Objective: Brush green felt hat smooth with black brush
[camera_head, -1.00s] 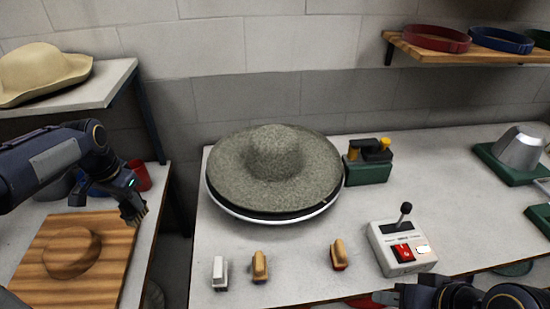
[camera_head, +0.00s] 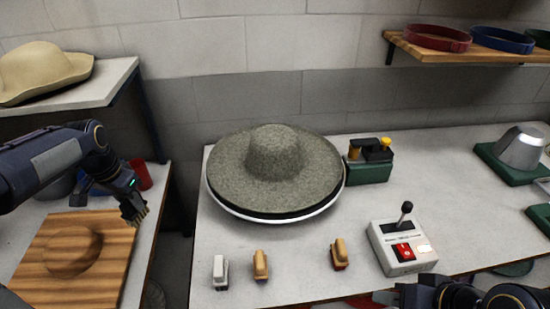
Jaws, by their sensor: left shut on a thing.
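A grey-green felt hat (camera_head: 277,157) with a round crown and wide brim sits on a round white-rimmed disc (camera_head: 262,219) on the middle table. My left gripper (camera_head: 135,212) is at the left, over the right edge of the wooden board and well apart from the hat. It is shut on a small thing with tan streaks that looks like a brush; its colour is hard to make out. A white-grey brush (camera_head: 220,272) and two tan-handled brushes (camera_head: 261,265) (camera_head: 339,254) stand in front of the hat. My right gripper (camera_head: 385,297) is at the bottom edge, mostly cut off.
A control box (camera_head: 401,247) with a lever and red switch stands right of the brushes. A green device (camera_head: 369,163) is close to the disc's right side. A cream hat (camera_head: 42,72) lies on the left shelf. A gap separates the left and middle tables.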

